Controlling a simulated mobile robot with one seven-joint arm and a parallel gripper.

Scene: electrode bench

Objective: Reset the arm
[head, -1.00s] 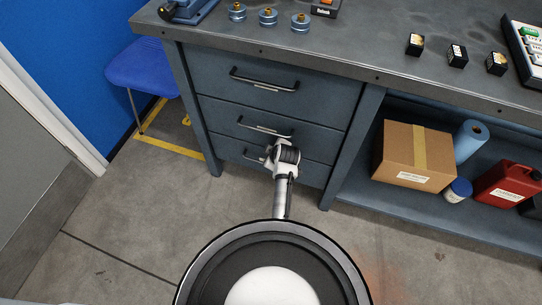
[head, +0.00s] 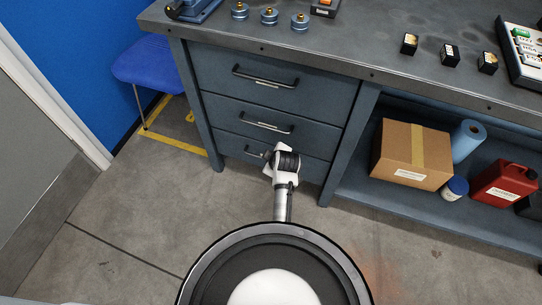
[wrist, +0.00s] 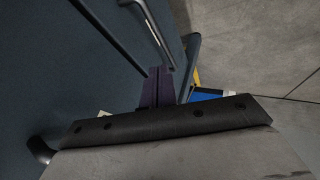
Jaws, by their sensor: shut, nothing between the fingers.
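My arm reaches forward at the bottom middle of the head view, its white and dark wrist (head: 284,165) in front of the lower drawers. The fingers are hidden there. In the wrist view, my gripper (wrist: 155,88) shows as two dark fingers close together, shut with nothing between them. The blue-grey drawer front is behind them, with a drawer handle (wrist: 150,30) above in that picture. No object is held.
A cardboard box (head: 411,153) and red can (head: 502,186) sit on the lower shelf. A blue chair (head: 148,63) stands left.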

